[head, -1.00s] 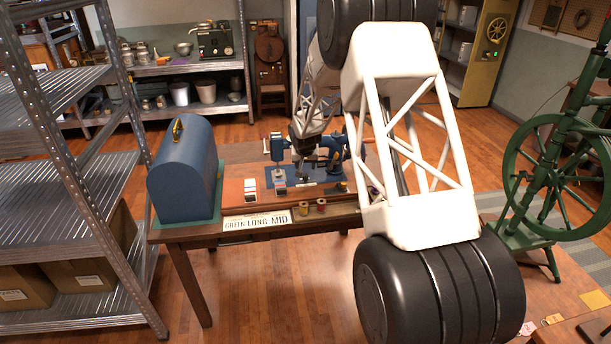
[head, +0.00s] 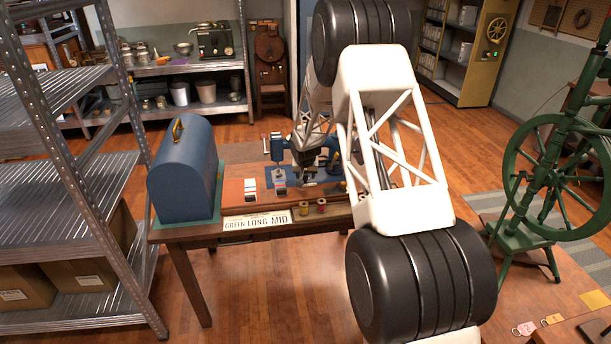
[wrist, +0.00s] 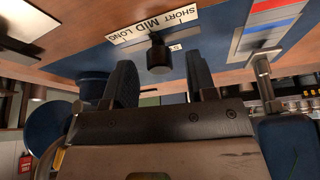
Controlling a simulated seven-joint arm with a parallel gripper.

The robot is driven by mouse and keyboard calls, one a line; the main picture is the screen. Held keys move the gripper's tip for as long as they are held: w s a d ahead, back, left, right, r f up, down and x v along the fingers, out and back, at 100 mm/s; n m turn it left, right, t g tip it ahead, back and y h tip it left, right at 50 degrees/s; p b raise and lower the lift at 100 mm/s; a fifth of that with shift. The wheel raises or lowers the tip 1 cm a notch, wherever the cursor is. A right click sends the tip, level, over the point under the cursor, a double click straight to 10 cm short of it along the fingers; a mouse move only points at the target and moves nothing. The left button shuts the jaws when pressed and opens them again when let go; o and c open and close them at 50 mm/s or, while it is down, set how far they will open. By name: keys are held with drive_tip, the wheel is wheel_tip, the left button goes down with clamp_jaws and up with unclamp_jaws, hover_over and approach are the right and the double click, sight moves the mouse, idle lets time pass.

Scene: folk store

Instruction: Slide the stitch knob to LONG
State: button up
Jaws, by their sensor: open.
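The stitch knob (wrist: 159,58) is a dark knob on a short stem, in the wrist view. Its stem stands beside the MID mark of a white label plate (wrist: 150,25) reading SHORT, MID, LONG. My gripper (wrist: 162,78) is open, its two dark fingers on either side of the knob in the picture, with gaps left and right. I cannot tell whether the fingertips reach to the knob's depth. In the head view my gripper (head: 308,167) is over the right part of the table, at the blue sewing machine (head: 277,150); the knob cannot be made out there.
A blue domed case (head: 184,168) fills the table's left end. A metal shelf (head: 60,170) stands left, a green spinning wheel (head: 555,175) right.

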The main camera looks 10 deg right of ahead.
drive_tip(key=shift+w+f, duration=0.1)
drive_tip(key=shift+f, duration=0.2)
drive_tip(key=shift+c, duration=0.5)
clamp_jaws()
